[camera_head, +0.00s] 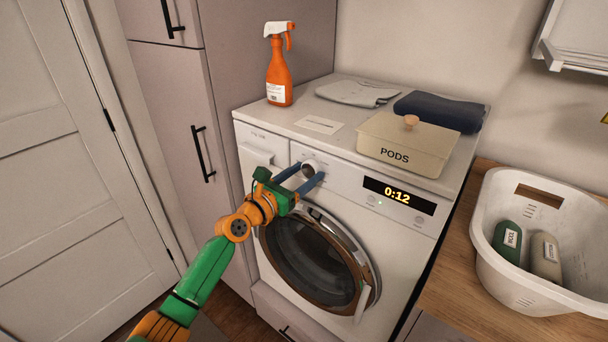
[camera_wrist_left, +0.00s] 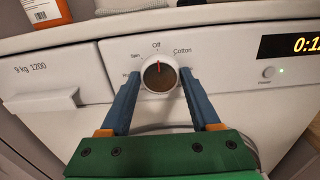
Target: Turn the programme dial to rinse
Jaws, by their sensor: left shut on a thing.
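The programme dial (camera_wrist_left: 159,76) is a round dark-faced knob with a pale rim on the washing machine's (camera_head: 340,190) front panel. Its red pointer aims up at the word Off. Cotton is printed at upper right. A small word, seemingly Spin, is at upper left, and a label at the left is mostly hidden by a finger. My left gripper (camera_wrist_left: 160,78) is shut on the dial, one blue finger on each side. In the head view the gripper (camera_head: 310,172) reaches the dial from lower left. My right gripper is not in view.
The panel display (camera_head: 398,196) reads 0:12. The round door (camera_head: 318,260) is below the dial. On top stand an orange spray bottle (camera_head: 279,75), a PODS box (camera_head: 405,146), a grey cloth (camera_head: 357,92) and a dark towel (camera_head: 440,110). A white basket (camera_head: 535,295) stands at right.

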